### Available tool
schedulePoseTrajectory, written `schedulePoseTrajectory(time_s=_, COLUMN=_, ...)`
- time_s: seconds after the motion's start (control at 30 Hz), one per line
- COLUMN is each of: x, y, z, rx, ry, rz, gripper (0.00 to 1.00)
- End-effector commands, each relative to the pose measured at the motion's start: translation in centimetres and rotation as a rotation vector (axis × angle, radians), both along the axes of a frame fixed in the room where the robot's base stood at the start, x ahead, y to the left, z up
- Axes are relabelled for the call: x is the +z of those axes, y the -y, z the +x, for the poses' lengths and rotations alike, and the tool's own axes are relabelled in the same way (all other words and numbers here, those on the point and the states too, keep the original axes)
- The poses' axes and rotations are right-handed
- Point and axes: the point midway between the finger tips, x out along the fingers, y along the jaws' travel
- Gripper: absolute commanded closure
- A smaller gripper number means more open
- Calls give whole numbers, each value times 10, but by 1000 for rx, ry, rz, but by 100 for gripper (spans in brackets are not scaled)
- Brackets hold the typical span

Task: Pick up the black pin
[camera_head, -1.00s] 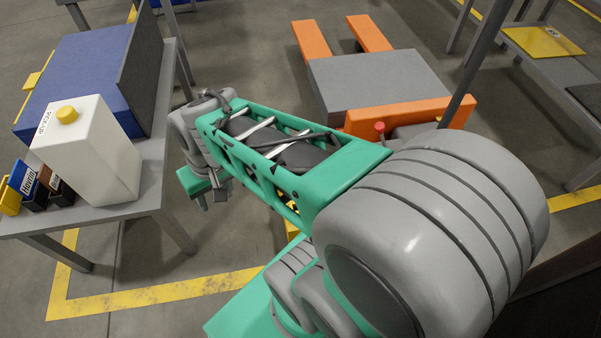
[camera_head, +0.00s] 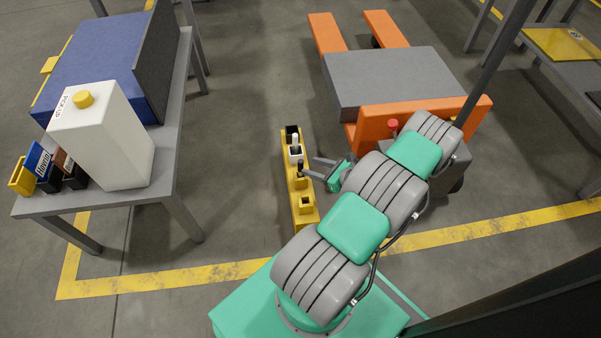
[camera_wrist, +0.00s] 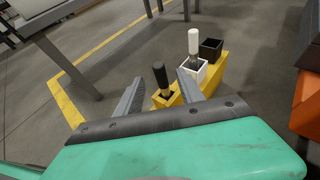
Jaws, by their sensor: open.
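The black pin (camera_wrist: 160,77) stands upright in a yellow socket of the yellow rack (camera_head: 304,212). In the wrist view it shows between the fingers of my gripper (camera_wrist: 155,95), which is open, with a finger on each side. I cannot tell how far the fingertips are from the pin. In the head view my gripper (camera_head: 310,168) is beside the rack, near the black pin (camera_head: 300,167). A white pin (camera_wrist: 194,42) stands in a white socket behind it, and an empty-looking black socket (camera_wrist: 210,50) is farther along.
A table (camera_head: 108,203) at the left holds a white box with a yellow cap (camera_head: 120,140), a blue box (camera_head: 105,65) and small bins. An orange pallet truck (camera_head: 385,119) with a grey load stands close to my arm. Open floor lies left of the rack.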

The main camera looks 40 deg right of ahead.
Motion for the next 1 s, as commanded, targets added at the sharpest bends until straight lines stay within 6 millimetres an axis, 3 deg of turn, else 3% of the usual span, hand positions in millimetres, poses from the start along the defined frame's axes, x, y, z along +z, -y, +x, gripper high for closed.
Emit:
schedulePoseTrajectory(time_s=0.33, x=-26, y=-10, z=51, rx=7, ry=-2, rz=-3, gripper=55)
schedulePoseTrajectory(time_s=0.6, x=-25, y=-10, z=56, rx=5, ry=-2, rz=-4, gripper=56)
schedulePoseTrajectory(time_s=1.0, x=-25, y=-11, z=56, rx=6, ry=-3, rz=-4, gripper=88)
